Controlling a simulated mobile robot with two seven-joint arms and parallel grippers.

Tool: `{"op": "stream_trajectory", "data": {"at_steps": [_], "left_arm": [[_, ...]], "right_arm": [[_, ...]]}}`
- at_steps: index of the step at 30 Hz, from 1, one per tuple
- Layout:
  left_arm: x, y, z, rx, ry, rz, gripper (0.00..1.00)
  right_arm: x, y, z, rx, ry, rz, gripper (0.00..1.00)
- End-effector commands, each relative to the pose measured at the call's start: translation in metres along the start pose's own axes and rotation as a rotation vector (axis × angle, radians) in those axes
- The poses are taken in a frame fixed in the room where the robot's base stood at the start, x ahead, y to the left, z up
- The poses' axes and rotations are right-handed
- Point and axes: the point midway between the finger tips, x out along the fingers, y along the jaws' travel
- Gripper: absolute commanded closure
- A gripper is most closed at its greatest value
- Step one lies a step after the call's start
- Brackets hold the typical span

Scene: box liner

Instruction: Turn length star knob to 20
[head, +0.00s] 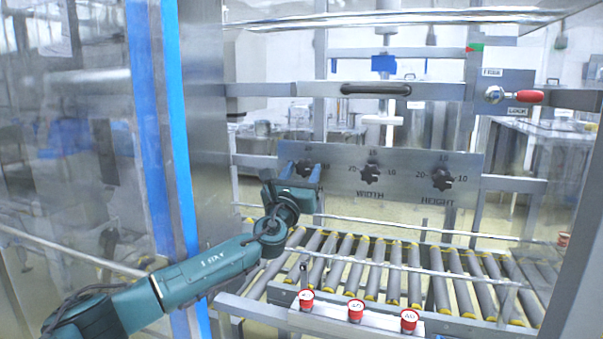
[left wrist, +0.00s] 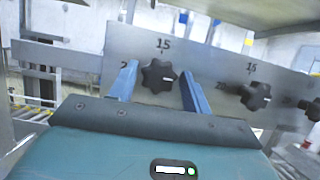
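The length star knob is the leftmost black star knob (head: 305,168) on the grey panel (head: 405,161). Its own name label is hidden behind my arm in the head view. In the left wrist view the knob (left wrist: 158,76) has "15" above it and a partly covered number at its left. My left gripper (head: 301,174) is open at this knob. Its two blue fingers (left wrist: 160,88) stand one on each side of the knob, with a gap to it on both sides. I cannot tell how deep the fingers reach. My right gripper is not in view.
The WIDTH knob (head: 371,173) and the HEIGHT knob (head: 442,178) sit to the right on the same panel. Below is a roller conveyor (head: 400,285) with rails and several red buttons (head: 356,310) in front. A black handle (head: 376,89) and a red-handled lever (head: 529,96) are above.

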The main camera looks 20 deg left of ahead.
Motion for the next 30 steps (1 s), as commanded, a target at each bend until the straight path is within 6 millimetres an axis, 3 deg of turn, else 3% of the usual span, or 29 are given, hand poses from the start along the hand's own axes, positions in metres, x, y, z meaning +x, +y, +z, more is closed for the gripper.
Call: {"op": "stream_trajectory", "data": {"at_steps": [11, 20, 30], "left_arm": [[0.0000, 0.0001, -0.0001, 0.000, 0.000, 0.000, 0.82], [-0.0002, -0.0003, -0.0007, -0.038, 0.001, 0.015, 0.82], [0.0000, -0.0019, -0.0010, -0.247, 0.001, 0.102, 0.82]], "right_arm": [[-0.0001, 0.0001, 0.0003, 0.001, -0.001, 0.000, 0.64], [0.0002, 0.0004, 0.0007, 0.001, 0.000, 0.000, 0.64], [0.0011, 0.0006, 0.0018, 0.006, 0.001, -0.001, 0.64]]}}
